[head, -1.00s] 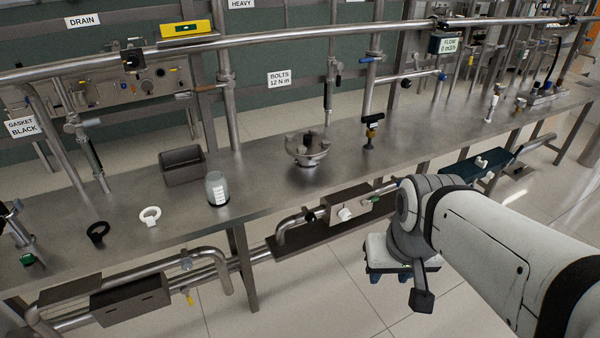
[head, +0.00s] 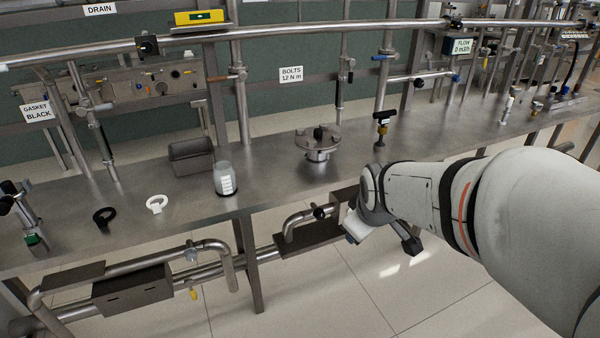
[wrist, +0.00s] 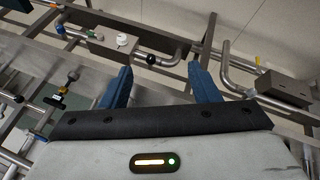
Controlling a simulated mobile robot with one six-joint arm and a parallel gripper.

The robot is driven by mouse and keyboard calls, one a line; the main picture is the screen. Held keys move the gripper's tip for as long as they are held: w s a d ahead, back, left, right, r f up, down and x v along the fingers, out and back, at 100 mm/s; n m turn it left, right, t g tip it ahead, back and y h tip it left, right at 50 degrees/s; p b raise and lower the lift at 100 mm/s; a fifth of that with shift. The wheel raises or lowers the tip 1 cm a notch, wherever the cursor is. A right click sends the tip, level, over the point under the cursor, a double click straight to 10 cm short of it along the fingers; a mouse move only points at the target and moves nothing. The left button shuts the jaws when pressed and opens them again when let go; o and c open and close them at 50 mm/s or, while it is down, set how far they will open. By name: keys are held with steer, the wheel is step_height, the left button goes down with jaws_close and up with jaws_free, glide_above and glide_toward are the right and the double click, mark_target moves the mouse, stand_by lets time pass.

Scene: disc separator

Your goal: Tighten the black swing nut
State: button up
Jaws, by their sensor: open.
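A steel disc-shaped housing (head: 319,153) stands on the bench near the middle of the head view. A black knob (head: 319,133) shows at its top; it looks like the black swing nut, but it is too small to tell its fit. My gripper (wrist: 162,84) is open, with two blue fingers apart and nothing between them in the wrist view. In the head view its white body (head: 357,228) is in front of and below the bench edge, to the right of and lower than the housing; its fingertips are mostly hidden there. I cannot make out the housing in the wrist view.
A glass jar (head: 224,179), a dark bin (head: 190,157), a white ring (head: 156,204) and a black ring (head: 104,216) are on the bench left of the housing. A black-handled valve (head: 383,122) stands to its right. Pipes (head: 303,219) run below the bench edge.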

steer(key=w+d+f+n+t+b, duration=0.1)
steer(key=w+f+n+t+b, duration=0.2)
steer(key=w+f+n+b, duration=0.45)
steer(key=n+t+y+b, duration=0.2)
steer(key=n+t+b, duration=0.3)
steer(key=n+b, duration=0.5)
glide_toward(321, 217)
step_height(321, 217, up, 6)
steer(key=d+n+p, duration=0.2)
steer(key=d, duration=0.1)
steer(key=w+f+n+t+y+b, duration=0.1)
steer(key=f+n+b, duration=0.1)
steer(key=f+n, duration=0.1)
steer(key=w+a+f+n+y+b, duration=0.1)
steer(key=f+n+b, duration=0.1)
steer(key=f+n, duration=0.1)
steer(key=w+f+n+t+y+b, duration=0.1)
steer(key=w+f+n+b, duration=0.1)
steer(key=f+n, duration=0.1)
steer(key=shift+a+t+y, duration=0.3)
steer(key=shift+a+y, duration=0.05)
steer(key=shift+y, duration=0.05)
steer(key=shift+f+n+y, duration=0.2)
steer(key=shift+n+y, duration=0.1)
steer(key=shift+n, duration=0.25)
steer(key=shift+w+a+t, duration=0.15)
steer(key=shift+w+t, duration=0.15)
steer(key=b+x, duration=0.1)
steer(key=x, duration=0.6)
steer(key=shift+w+a, duration=0.1)
